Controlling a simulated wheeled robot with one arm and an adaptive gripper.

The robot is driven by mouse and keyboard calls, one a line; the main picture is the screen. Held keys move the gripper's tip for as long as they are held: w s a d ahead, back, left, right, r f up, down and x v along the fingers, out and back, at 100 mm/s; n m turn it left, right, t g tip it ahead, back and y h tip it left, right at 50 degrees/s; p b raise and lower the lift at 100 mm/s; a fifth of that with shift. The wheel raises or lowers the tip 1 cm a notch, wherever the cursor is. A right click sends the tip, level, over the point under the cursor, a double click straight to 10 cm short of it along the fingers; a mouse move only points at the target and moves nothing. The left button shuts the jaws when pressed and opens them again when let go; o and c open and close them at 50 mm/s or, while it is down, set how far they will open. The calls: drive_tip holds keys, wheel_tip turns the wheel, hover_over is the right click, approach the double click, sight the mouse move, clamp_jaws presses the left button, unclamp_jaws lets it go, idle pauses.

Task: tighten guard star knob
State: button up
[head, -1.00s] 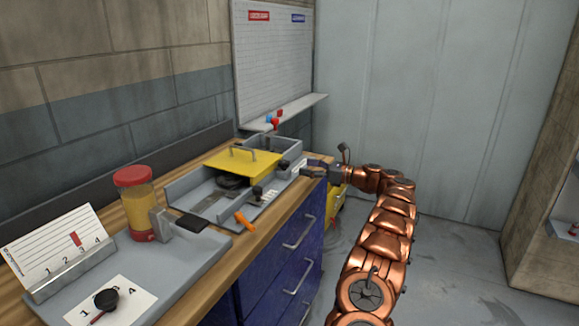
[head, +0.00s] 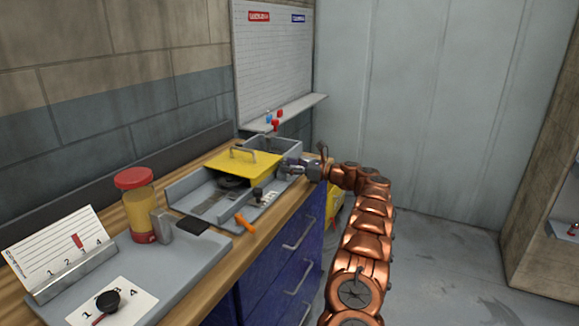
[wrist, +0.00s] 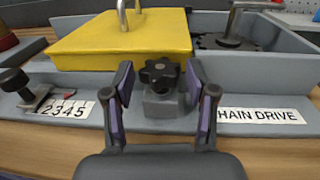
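The black guard star knob (wrist: 160,74) sits on a small grey block at the front edge of the yellow guard (wrist: 120,38), in the wrist view. My gripper (wrist: 158,84) is open, with one finger on each side of the knob and a visible gap to it. In the head view my gripper (head: 289,167) is at the front right of the yellow guard (head: 240,164) and covers the knob. The guard lies over the grey machine tray (head: 205,196) and has a metal handle on top.
A "CHAIN DRIVE" label (wrist: 262,115) is right of the knob; a number strip (wrist: 66,109) and another black knob (wrist: 14,82) are left. An orange lever (head: 245,223) sticks out over the bench front. A red-lidded jar (head: 137,204) stands further left.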

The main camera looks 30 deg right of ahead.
drive_tip(key=c, duration=0.8)
drive_tip(key=shift+a+m+t+h+b, duration=0.2)
drive_tip(key=shift+m+t+h+b, duration=0.1)
drive_tip(key=shift+m+h+b, duration=0.3)
drive_tip(key=shift+m+t+h+b, duration=0.4)
drive_tip(key=shift+t+h+b, duration=0.1)
drive_tip(key=shift+h+b, duration=0.25)
drive_tip(key=shift+s+a+m+h+b, duration=0.1)
drive_tip(key=shift+m+h+b, duration=0.3)
drive_tip(key=shift+h, duration=0.15)
drive_tip(key=m+h+b, duration=0.1)
drive_tip(key=m+t+h+b, duration=0.1)
drive_tip(key=h+b, duration=0.1)
drive_tip(key=shift+a+f, duration=0.1)
drive_tip(key=shift+a, duration=0.15)
drive_tip(key=shift+m+t+h+b, duration=0.3)
drive_tip(key=shift+m+h+b, duration=0.1)
drive_tip(key=shift+h+b, duration=0.15)
drive_tip(key=shift+m+h+b, duration=0.4)
drive_tip(key=shift+h+b, duration=0.1)
drive_tip(key=shift+h, duration=0.25)
